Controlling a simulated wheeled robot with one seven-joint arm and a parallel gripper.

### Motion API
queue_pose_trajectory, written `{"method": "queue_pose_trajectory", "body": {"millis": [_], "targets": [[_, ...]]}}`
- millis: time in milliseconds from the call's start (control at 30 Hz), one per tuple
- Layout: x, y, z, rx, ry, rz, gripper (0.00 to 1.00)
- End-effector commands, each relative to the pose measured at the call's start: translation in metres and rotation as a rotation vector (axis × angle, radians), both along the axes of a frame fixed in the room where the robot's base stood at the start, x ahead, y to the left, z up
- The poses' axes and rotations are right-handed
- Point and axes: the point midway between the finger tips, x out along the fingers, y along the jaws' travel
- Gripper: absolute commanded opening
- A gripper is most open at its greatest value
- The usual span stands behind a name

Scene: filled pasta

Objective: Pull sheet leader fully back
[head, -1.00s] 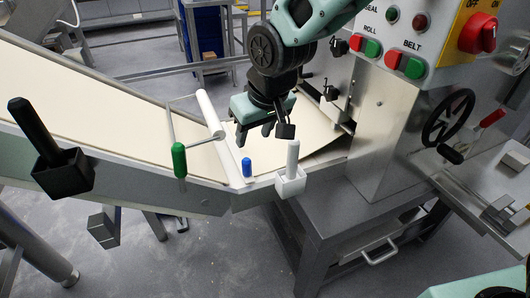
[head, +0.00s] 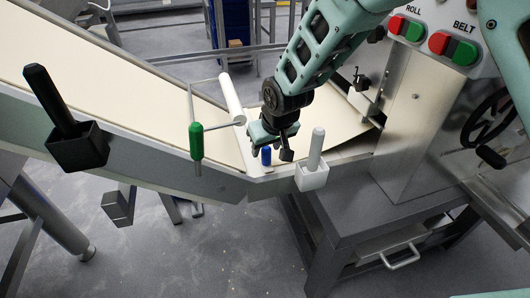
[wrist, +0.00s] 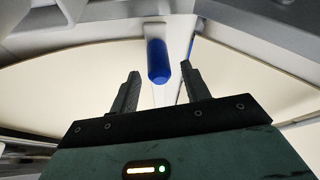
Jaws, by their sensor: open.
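The sheet leader seems to be the pale cross strip on the belt with an upright blue peg (head: 266,155) at its near end; I cannot be sure of this. My gripper (head: 272,140) is low over the belt at that peg. In the wrist view, the blue peg (wrist: 157,62) stands ahead between the two open fingers (wrist: 160,85), a little beyond their tips, and they do not visibly touch it. A cream sheet or belt surface (head: 335,122) continues right toward the machine. The gripper partly hides the strip in the head view.
A white roller on a frame with a green handle (head: 196,141) stands just left of the gripper. A grey peg in a white holder (head: 313,160) is close on the right. A black peg in a black holder (head: 68,125) is at far left. The machine (head: 415,110) bounds the right.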

Motion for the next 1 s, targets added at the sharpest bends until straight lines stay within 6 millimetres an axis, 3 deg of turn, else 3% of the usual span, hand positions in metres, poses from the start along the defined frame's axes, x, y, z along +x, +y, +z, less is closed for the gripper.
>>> {"method": "queue_pose_trajectory", "body": {"millis": [200, 567, 733, 867, 1000], "targets": [[0.008, 0.004, -0.022, 0.0, -0.001, 0.0, 0.47], [0.01, 0.005, -0.025, 0.001, -0.001, 0.001, 0.47], [0.009, 0.005, -0.025, 0.0, 0.0, 0.001, 0.0], [0.01, 0.004, -0.025, 0.0, 0.0, 0.0, 0.0], [0.016, -0.015, -0.025, -0.001, 0.002, -0.005, 0.0]]}}
